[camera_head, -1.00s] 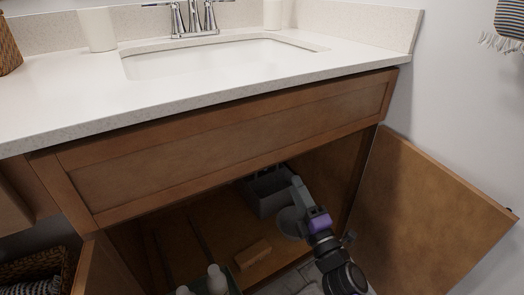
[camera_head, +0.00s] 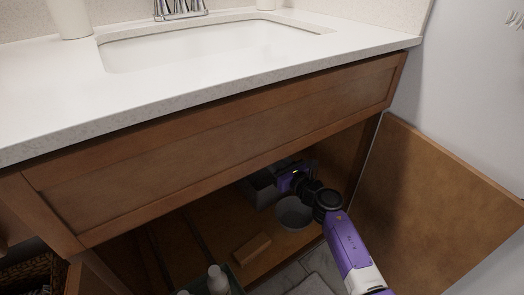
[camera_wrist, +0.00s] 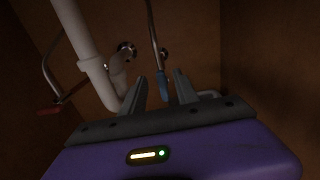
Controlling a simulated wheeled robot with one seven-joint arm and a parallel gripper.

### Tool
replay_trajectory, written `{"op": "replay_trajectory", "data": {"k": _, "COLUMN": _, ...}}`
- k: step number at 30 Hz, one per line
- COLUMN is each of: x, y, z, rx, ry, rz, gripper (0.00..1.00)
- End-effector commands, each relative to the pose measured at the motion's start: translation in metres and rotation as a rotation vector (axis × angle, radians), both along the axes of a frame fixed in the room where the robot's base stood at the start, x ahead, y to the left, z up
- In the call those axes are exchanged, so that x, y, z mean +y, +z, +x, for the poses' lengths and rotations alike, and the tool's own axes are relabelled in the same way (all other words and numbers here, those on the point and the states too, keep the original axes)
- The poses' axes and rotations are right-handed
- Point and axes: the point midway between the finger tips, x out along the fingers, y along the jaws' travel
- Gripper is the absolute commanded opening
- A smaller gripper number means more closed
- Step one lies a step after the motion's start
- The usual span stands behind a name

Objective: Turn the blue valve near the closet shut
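A blue valve handle (camera_wrist: 162,88) shows in the wrist view below a thin supply pipe on the cabinet's back wall. It hangs roughly vertical. My gripper (camera_wrist: 159,76) is open, and the blue handle shows between its two dark fingers, with a gap on each side. I cannot tell whether it lies between the fingertips or just beyond them. A red valve handle (camera_wrist: 50,109) is at the left. In the head view my gripper (camera_head: 284,176) is inside the cabinet under the sink, partly hidden; the blue valve is not visible there.
A white drain pipe (camera_wrist: 84,45) runs down at the left of my gripper. In the head view, a grey bin (camera_head: 262,190), a round grey bowl (camera_head: 293,213), a wooden block (camera_head: 252,248) and white bottles (camera_head: 217,279) sit low. The open cabinet door (camera_head: 440,205) stands at the right.

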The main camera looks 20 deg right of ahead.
Motion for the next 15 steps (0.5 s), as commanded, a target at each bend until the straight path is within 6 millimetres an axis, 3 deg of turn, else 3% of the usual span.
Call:
{"op": "replay_trajectory", "data": {"k": 6, "x": 0.012, "y": -0.004, "z": 0.033, "rx": -0.001, "ry": 0.002, "rz": 0.000, "gripper": 0.36}}
{"op": "replay_trajectory", "data": {"k": 15, "x": 0.017, "y": -0.001, "z": 0.052, "rx": 0.000, "ry": -0.001, "rz": 0.003, "gripper": 0.36}}
